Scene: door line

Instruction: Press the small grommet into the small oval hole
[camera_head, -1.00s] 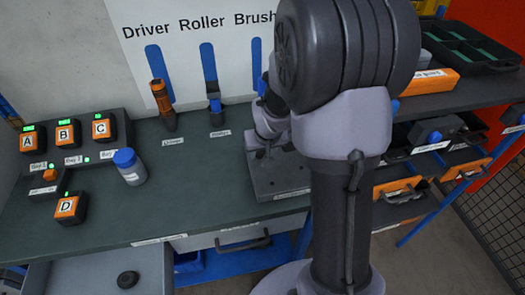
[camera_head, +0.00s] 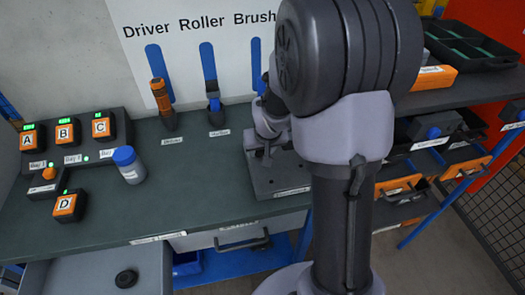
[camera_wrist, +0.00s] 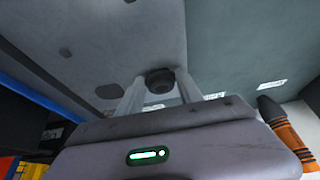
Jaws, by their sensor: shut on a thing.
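My gripper (camera_wrist: 160,92) shows in the wrist view with its two pale fingers shut on a small round black grommet (camera_wrist: 160,79). Beyond it is a grey plate (camera_wrist: 75,25) with a few dark openings. A dark oval hole (camera_wrist: 109,91) lies just left of the left finger, apart from the grommet in the picture. In the head view the plate (camera_head: 285,180) sits at the bench's right end. My arm hides much of it, and the grommet is not visible there. I cannot tell the gap between grommet and plate.
An orange-and-black driver (camera_head: 161,102) stands at the back of the bench and shows close by in the wrist view (camera_wrist: 287,132). A roller (camera_head: 214,104) is beside it. A blue-capped jar (camera_head: 128,165) and lettered orange blocks (camera_head: 64,132) stand left. A black ring (camera_head: 126,279) lies below the bench edge.

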